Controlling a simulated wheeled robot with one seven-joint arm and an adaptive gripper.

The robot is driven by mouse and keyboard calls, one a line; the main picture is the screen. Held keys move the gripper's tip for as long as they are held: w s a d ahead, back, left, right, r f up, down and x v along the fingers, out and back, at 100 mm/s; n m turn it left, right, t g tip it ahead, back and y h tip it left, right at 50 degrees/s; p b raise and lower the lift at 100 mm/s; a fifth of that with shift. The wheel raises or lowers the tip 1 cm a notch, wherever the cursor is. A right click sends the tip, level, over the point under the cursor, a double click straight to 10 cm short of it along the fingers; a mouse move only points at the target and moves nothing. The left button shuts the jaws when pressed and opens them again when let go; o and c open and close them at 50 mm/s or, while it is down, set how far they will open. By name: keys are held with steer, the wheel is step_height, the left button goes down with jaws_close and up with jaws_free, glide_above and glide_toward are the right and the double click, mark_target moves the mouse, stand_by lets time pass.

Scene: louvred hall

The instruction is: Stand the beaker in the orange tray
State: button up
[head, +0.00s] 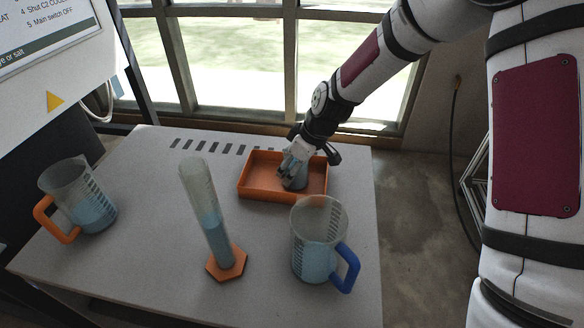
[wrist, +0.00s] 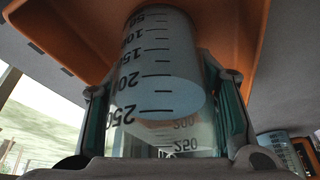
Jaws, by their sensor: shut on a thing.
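The orange tray (head: 255,190) lies on the grey table near its back edge in the head view; its orange floor and wall also show in the wrist view (wrist: 255,30). My gripper (head: 291,167) is over the tray, pointing down into it. It is shut on the beaker (head: 296,181), a clear vessel with blue-grey liquid. In the wrist view the beaker (wrist: 160,75) with dark volume marks sits between my two fingers (wrist: 165,120). The beaker looks about upright inside the tray's walls. I cannot tell whether its base touches the tray floor.
A jug with a blue handle (head: 318,250) stands just in front of the tray. A measuring cylinder on an orange foot (head: 212,225) stands left of it. A jug with an orange handle (head: 85,200) is at the far left. Table slots (head: 207,147) lie behind.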

steer(key=o, duration=1.5)
steer(key=shift+c, duration=0.2)
